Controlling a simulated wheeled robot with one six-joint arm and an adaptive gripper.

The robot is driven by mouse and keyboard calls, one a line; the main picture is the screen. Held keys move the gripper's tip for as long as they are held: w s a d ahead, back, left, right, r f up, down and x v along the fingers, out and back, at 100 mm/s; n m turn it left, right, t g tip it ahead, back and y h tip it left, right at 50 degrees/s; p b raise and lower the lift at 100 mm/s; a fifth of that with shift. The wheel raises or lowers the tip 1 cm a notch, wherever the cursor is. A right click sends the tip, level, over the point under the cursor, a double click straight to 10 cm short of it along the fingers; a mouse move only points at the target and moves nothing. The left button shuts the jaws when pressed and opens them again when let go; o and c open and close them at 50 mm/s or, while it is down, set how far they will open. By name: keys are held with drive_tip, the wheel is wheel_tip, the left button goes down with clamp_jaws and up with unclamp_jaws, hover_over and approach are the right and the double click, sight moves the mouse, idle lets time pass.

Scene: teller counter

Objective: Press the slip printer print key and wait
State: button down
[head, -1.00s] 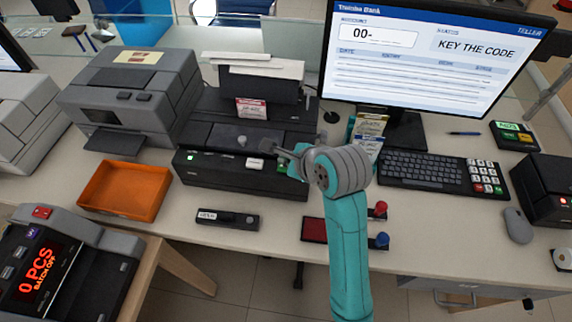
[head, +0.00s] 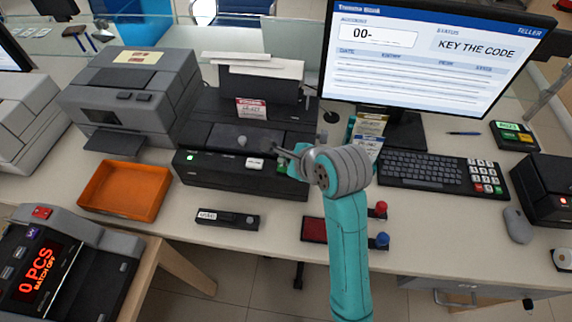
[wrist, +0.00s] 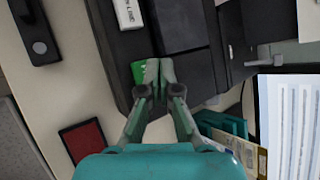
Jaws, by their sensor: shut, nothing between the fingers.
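The slip printer (head: 240,178) is the black machine in the middle of the counter, with paper standing at its back. A white key (head: 255,163) with lettering ending in "LINE" sits on its front; it also shows in the wrist view (wrist: 129,14). A green key (wrist: 138,74) lies beside it in the wrist view, partly covered by my fingertips. My gripper (head: 284,153) is shut and empty over the printer's right front. In the wrist view its fingertips (wrist: 153,70) are at the green key; I cannot tell whether they touch it.
A monitor (head: 425,55) and keyboard (head: 425,170) stand to the right. Leaflets in a holder (head: 368,135) are close to my wrist. An orange tray (head: 125,215), a small black device (head: 228,219) and a red pad (head: 314,229) lie in front. A grey printer (head: 135,95) stands left.

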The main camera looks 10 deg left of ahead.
drive_tip(key=shift+f, duration=0.2)
drive_tip(key=shift+f, duration=0.2)
drive_tip(key=shift+f, duration=0.5)
idle(1.0)
drive_tip(key=shift+r, duration=0.9)
drive_tip(key=shift+r, duration=2.5)
